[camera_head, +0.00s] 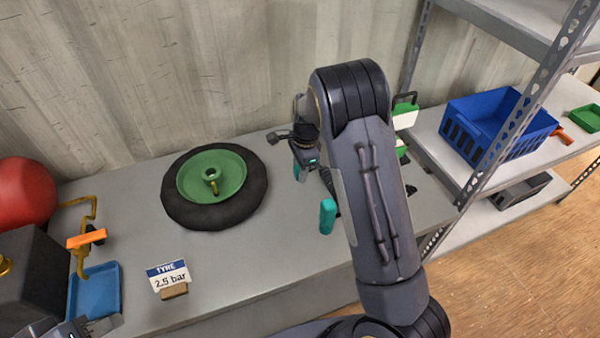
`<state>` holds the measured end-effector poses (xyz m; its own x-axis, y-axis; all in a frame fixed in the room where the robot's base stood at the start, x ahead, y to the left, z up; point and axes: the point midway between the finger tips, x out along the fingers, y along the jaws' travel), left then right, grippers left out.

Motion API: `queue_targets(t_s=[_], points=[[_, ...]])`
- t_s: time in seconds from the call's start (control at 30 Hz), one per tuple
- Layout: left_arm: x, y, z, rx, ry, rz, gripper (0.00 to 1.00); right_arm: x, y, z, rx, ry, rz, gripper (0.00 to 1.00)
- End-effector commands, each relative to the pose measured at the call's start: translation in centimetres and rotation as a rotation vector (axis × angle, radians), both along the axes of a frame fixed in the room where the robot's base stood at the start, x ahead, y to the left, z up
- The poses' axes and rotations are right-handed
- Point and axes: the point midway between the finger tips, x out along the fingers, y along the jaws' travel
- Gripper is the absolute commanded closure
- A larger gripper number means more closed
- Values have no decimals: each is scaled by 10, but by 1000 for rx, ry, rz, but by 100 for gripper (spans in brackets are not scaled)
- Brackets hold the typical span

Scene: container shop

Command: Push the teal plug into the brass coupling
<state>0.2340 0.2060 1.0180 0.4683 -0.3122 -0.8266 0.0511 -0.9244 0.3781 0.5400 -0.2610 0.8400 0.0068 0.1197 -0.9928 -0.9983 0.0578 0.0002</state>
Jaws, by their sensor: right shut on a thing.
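The teal plug (327,216) is a short upright teal cylinder above the grey bench, left of my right forearm. My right gripper (332,190) is shut on it, with its fingers partly hidden by the forearm. A small round brass fitting (4,265) shows on the dark box at the left edge, cut off by the frame. It looks like the brass coupling, but I cannot tell for sure. The plug is far to the right of it. My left gripper (75,330) is at the bottom left, mostly out of frame; its fingertips cannot be made out.
A black tyre (175,203) with a green hub lies on the bench (250,265). A "2.5 bar" sign (170,277), a blue tray (95,290), bent brass piping with an orange handle (86,239) and a red tank (25,193) are left. Shelving with a blue crate (490,125) is right.

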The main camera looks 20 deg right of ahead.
Motion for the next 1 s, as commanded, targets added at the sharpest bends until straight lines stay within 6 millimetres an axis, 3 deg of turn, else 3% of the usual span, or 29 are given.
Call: queue_targets(t_s=[0.33,0.57,0.83,1.0], points=[[0,0,-1,0,0,0,64,1,0,5,1,-3,1,89],[0,0,-6,0,0,0,64,1,1,34,1,-5,1,90],[0,0,-8,0,0,0,64,-49,17,95,5,-7,4,90],[0,0,-10,0,0,0,64,-90,30,111,6,-4,6,90]])
